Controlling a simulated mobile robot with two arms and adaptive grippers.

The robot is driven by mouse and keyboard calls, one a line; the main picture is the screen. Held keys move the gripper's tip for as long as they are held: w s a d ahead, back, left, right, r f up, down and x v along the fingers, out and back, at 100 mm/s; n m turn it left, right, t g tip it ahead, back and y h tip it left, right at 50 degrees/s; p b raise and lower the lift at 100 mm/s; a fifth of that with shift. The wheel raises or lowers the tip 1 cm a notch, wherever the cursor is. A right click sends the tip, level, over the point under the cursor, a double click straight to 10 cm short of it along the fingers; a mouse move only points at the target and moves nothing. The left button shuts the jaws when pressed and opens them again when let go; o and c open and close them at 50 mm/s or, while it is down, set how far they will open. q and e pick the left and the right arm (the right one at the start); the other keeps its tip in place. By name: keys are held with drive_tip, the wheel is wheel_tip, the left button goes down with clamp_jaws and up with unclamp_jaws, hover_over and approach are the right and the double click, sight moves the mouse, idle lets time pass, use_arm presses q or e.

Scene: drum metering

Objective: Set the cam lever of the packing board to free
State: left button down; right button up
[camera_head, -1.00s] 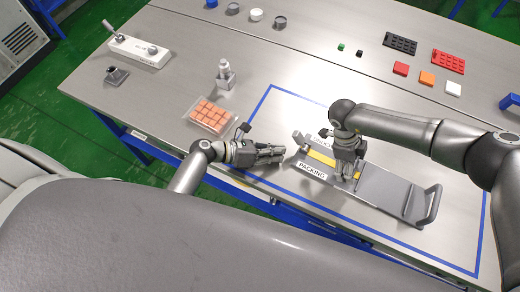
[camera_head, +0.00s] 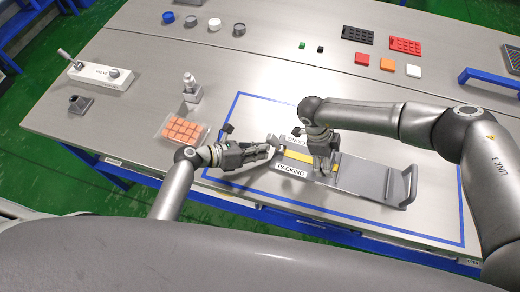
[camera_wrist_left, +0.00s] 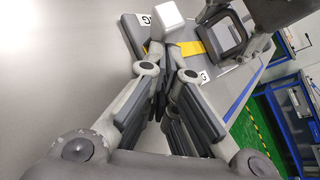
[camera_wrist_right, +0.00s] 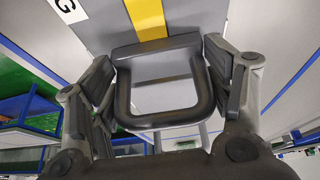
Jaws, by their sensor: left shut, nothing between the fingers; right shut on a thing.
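The packing board (camera_head: 362,178) is a grey plate with a yellow strip and PACKING labels, lying on the table inside a blue outline. A pale block-ended part, apparently the cam lever (camera_head: 272,140), sits at its left end; its block (camera_wrist_left: 168,20) shows in the left wrist view. My left gripper (camera_head: 268,150) is shut and empty, its fingertips close to that block; I cannot tell whether they touch. My right gripper (camera_head: 322,172) points down over the board. It is shut on a dark loop handle (camera_wrist_right: 165,121), seen between its fingers in the right wrist view.
A tray of orange blocks (camera_head: 182,130) and a metal fitting (camera_head: 191,88) stand left of the board. Small coloured blocks and trays (camera_head: 405,45) lie at the back.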

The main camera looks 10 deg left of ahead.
use_arm(q)
drive_tip(key=shift+d+r+y, duration=0.3)
drive_tip(key=shift+r+y, duration=0.1)
drive_tip(key=shift+r, duration=0.05)
idle(0.3)
drive_tip(key=shift+s+d+r, duration=0.2)
drive_tip(key=shift+d+r, duration=0.65)
drive_tip(key=shift+d, duration=0.2)
drive_tip(key=shift+s+d+r, duration=0.1)
drive_tip(key=shift+d+r, duration=0.15)
drive_tip(key=shift+d, duration=0.45)
drive_tip(key=shift+s+d, duration=0.2)
drive_tip(key=shift+d, duration=0.8)
drive_tip(key=shift+r, duration=0.2)
drive_tip(key=shift+r, duration=0.6)
